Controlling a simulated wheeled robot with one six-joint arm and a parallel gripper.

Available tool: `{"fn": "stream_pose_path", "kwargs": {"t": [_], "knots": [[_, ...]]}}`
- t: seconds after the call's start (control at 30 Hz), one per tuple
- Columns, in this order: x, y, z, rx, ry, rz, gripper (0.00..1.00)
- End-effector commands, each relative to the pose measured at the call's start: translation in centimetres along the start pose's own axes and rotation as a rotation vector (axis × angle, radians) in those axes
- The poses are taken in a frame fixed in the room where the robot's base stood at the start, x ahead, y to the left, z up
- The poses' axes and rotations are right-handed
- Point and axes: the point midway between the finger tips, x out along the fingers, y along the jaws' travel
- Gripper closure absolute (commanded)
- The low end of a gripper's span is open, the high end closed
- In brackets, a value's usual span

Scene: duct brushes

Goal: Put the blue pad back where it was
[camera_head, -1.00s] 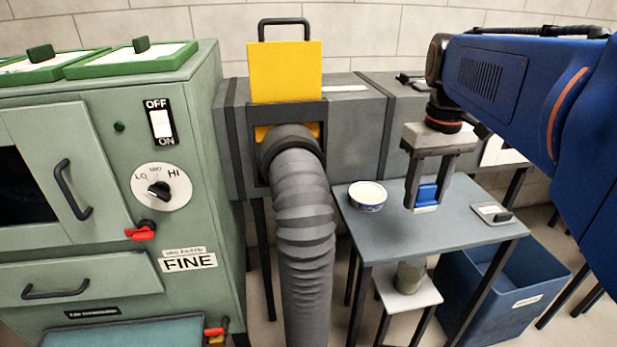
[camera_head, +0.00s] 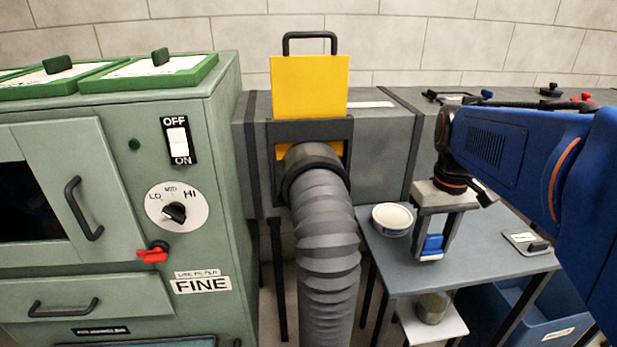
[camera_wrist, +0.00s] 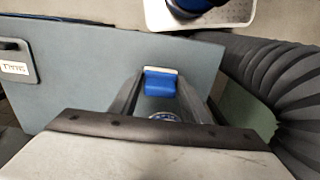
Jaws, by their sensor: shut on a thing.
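The blue pad (camera_head: 432,243), blue with a white lower layer, is held between the fingers of my gripper (camera_head: 431,256). My gripper is shut on it and points down over the grey-blue side table (camera_head: 470,271). The pad also shows in the wrist view (camera_wrist: 160,83) between the two fingertips (camera_wrist: 160,92). It appears to be above the tabletop; the exact gap cannot be told. A white round tub (camera_head: 392,219) with a blue band stands on the table, left of my gripper. In the wrist view it is mostly hidden.
A small labelled plate with a dark handle (camera_head: 526,243) lies at the table's right side. A ribbed grey hose (camera_head: 328,245) hangs left of the table from a duct with a yellow gate (camera_head: 309,86). A green cabinet (camera_head: 120,190) stands far left. A blue bin (camera_head: 560,315) is below right.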

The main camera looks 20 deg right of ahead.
Motion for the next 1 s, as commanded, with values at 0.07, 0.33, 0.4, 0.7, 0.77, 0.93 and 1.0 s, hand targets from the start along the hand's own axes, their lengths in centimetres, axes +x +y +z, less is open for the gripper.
{"fn": "stream_pose_path", "kwargs": {"t": [0.07, 0.33, 0.4, 0.7, 0.77, 0.93, 1.0], "knots": [[1.2, 0.0, 0.0, 0.000, -0.002, -0.001, 0.75], [2.2, 0.0, 0.0, 0.000, 0.001, 0.000, 0.75], [2.2, 0.0, 0.0, 0.000, 0.001, 0.000, 0.75], [2.4, 0.0, 0.0, 0.000, 0.000, 0.000, 0.39], [2.4, 0.0, 0.0, 0.000, 0.000, 0.000, 0.39], [2.4, 0.0, 0.0, 0.000, 0.000, 0.000, 0.39], [2.2, 0.0, 0.0, 0.000, 0.001, 0.000, 0.39]]}}
